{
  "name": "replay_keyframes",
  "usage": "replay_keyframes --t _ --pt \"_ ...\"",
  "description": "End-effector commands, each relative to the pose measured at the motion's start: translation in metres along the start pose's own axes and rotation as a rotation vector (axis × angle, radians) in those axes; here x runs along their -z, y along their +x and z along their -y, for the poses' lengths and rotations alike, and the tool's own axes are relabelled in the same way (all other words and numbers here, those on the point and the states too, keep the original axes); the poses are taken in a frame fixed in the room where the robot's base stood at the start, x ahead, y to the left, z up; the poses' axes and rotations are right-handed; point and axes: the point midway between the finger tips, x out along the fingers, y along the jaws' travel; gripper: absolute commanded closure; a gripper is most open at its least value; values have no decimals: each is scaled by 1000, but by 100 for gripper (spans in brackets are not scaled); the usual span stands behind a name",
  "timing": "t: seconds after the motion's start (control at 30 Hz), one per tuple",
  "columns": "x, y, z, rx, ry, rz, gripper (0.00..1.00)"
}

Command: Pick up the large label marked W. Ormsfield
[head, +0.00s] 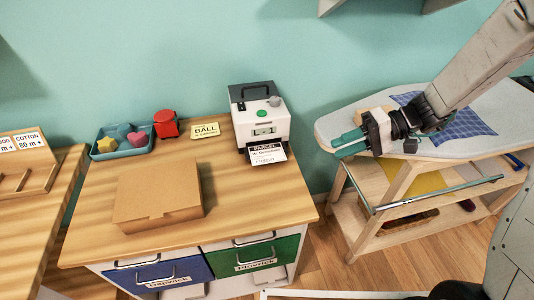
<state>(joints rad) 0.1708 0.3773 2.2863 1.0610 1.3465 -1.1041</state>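A white label with a black band reading PARCEL (266,155) hangs out of the front slot of the white label printer (262,117) on the wooden table. The smaller line under the band is too small to read with certainty. My gripper (336,146) is to the right of the label, well apart from it, over the left end of the ironing board (375,115). Its two teal fingers point left with a gap between them, and nothing shows in it.
A cardboard box (157,195) lies on the table (250,200). Behind it are a teal tray (104,155) with coloured shapes, a red object (166,124) and a yellow BALL card (205,131). Blue (160,274) and green (255,257) drawers are below. The tabletop before the printer is clear.

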Motion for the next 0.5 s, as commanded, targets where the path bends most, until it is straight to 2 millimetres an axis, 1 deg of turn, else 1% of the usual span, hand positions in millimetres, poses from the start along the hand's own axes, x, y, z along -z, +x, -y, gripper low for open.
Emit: replay_keyframes --t 0.03,0.1,0.2,0.33,0.43,0.5 --pt "12 5 -18 48 11 -33 72" --pt "27 10 -39 102 7 -92 72" --pt "43 16 -65 151 1 -165 72" --pt "54 20 -84 179 -5 -223 72" --pt "58 23 -89 187 -7 -241 72" --pt "60 30 -89 189 -10 -244 72"
